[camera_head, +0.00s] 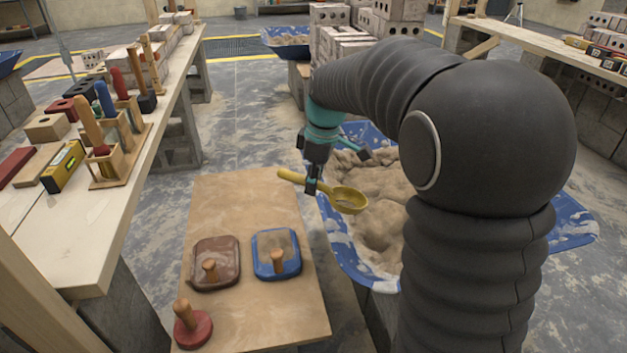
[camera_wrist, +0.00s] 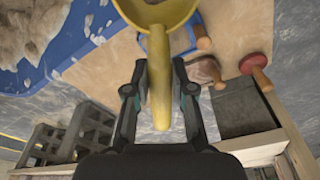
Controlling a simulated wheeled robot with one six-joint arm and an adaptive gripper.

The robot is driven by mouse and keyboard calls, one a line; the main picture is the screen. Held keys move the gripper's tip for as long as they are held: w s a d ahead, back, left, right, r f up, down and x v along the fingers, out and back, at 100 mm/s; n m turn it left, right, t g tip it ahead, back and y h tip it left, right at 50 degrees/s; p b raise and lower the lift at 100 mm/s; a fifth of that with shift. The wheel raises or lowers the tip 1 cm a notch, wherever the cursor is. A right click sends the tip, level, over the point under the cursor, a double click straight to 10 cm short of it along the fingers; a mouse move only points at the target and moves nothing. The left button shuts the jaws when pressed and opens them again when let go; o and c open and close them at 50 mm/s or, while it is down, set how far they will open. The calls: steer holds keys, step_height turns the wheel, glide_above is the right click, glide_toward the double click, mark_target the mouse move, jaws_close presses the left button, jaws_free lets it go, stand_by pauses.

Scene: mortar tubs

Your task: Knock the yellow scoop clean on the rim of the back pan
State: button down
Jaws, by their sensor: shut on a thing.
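The yellow scoop (camera_head: 349,200) is held by its handle in my gripper (camera_head: 312,188), in the air near the left side of the big blue pan. Its bowl is at the right and its handle end at the left. In the wrist view the scoop (camera_wrist: 160,75) runs between the two fingers of my gripper (camera_wrist: 160,92), with the bowl cut off at the top. I cannot tell how much mortar clings inside. The big blue pan (camera_head: 572,222) holds lumpy tan mortar and is partly hidden by my arm. Another blue pan (camera_head: 285,40) stands farther back with darker contents.
A plywood board (camera_head: 240,195) lies left of the big pan. It carries a brown-faced float (camera_head: 216,262), a blue-edged float (camera_head: 277,240) and a red round-based tool (camera_head: 192,325). A workbench (camera_head: 75,225) with tools stands left. Brick stacks (camera_head: 335,30) are behind.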

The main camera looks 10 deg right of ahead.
step_height(320, 180, down, 6)
steer(key=b, duration=0.4)
step_height(320, 180, up, 7)
steer(key=p, duration=0.5)
steer(key=shift+f+p, duration=0.2)
steer(key=shift+p, duration=0.1)
steer(key=shift+f, duration=0.1)
step_height(320, 180, down, 8)
steer(key=b, duration=0.6)
step_height(320, 180, up, 8)
steer(key=p, duration=0.6)
steer(key=shift+p, duration=0.4)
